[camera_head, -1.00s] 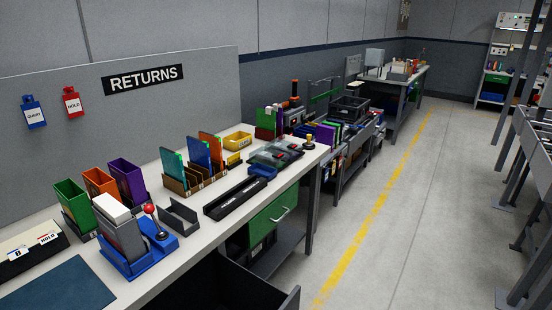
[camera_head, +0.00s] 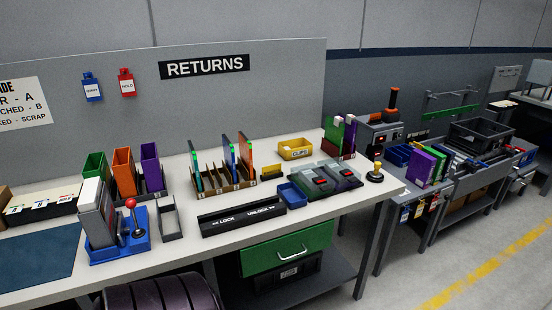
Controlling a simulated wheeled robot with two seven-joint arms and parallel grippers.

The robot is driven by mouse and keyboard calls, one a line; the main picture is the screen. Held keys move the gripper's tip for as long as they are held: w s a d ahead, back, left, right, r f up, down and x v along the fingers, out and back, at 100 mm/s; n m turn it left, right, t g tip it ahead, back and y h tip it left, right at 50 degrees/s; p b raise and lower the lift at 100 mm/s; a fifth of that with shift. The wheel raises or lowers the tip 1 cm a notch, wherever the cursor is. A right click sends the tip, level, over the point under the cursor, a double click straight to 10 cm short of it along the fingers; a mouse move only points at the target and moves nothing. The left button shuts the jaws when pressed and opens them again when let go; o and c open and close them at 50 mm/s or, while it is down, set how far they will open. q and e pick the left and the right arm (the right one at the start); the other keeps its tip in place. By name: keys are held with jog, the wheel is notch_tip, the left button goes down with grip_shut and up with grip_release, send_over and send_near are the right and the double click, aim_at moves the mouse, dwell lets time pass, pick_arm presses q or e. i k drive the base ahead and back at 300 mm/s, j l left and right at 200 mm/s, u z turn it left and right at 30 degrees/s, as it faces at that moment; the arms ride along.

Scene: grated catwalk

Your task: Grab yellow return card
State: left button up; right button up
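I see no item that I can firmly identify as the yellow return card. A small yellow piece (camera_head: 271,169) stands in a dark holder on the returns bench (camera_head: 350,207), right of the wooden slotted rack (camera_head: 222,186); at this size I cannot tell if it is a card. Small coloured cards (camera_head: 420,208) hang at the front of the farther bench on the right, too small to read. Neither of my grippers shows in this view.
A yellow bin (camera_head: 295,149), a blue tray (camera_head: 293,194), a black lock bar (camera_head: 241,216) and a red-knobbed blue stand (camera_head: 120,250) crowd the bench. A green drawer (camera_head: 288,248) is below. A dark ribbed object (camera_head: 162,293) is at the bottom. Floor is clear at lower right.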

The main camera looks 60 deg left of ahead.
aim_at(275, 168)
jog(key=i+u, duration=0.25)
jog(key=u, duration=0.15)
jog(key=i+l+u, duration=0.1)
jog(key=i+u, duration=0.15)
jog(key=u, duration=0.15)
jog(key=i+l+u, duration=0.15)
jog(key=u, duration=0.25)
jog(key=i+l+u, duration=0.25)
jog(key=u, duration=0.15)
